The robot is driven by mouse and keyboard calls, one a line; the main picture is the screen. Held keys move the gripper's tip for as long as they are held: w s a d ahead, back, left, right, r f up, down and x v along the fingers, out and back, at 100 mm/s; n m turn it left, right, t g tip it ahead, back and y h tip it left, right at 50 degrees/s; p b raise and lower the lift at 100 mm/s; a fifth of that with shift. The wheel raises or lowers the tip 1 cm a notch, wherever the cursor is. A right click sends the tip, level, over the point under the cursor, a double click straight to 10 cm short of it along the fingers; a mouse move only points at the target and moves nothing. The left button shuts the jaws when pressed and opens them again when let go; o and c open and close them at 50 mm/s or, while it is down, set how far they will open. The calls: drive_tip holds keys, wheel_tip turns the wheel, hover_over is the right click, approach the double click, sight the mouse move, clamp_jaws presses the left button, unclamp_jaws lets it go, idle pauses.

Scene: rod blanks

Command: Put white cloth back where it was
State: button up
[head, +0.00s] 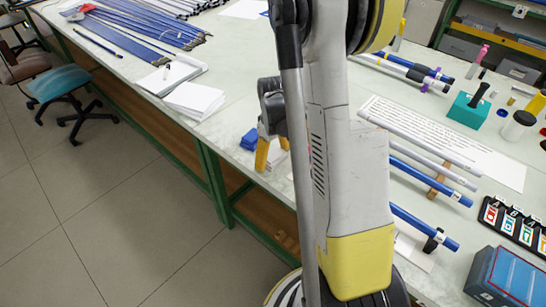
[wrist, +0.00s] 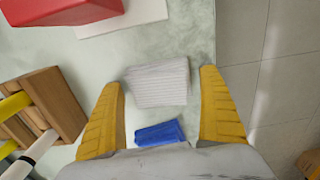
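A pale, finely ribbed cloth (wrist: 158,82), which looks like the white cloth, lies flat on the table in the wrist view. A folded blue cloth (wrist: 160,132) lies just below it in that view, and also shows beside my gripper in the head view (head: 249,141). My gripper (wrist: 161,77) is open, with its two yellow fingers spread to either side of both cloths. No cloth is seen pinched between the fingers. I cannot tell how high the fingertips are above the table. In the head view my arm hides much of this area.
A wooden block rack (wrist: 50,105) with rods stands left of my gripper in the wrist view, and a red object (wrist: 62,10) is at the top left. The table edge and floor are close on the right. White paper stacks (head: 193,99) lie farther along the table.

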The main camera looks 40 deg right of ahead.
sight(273, 154)
drive_tip(key=shift+r, duration=0.15)
wheel_tip(273, 154, up, 12)
drive_tip(key=p, duration=0.5)
drive_tip(key=s+a+r+t, duration=0.3)
drive_tip(key=s+a+r, duration=0.2)
drive_tip(key=a, duration=0.6)
drive_tip(key=s+a+r+m+t, duration=0.1)
drive_tip(key=s+a+r+t, duration=0.3)
drive_tip(key=a+r, duration=0.4)
drive_tip(key=s+a, duration=0.1)
drive_tip(key=a, duration=0.2)
drive_tip(key=shift+r+m, duration=0.3)
drive_tip(key=shift+w+a, duration=0.1)
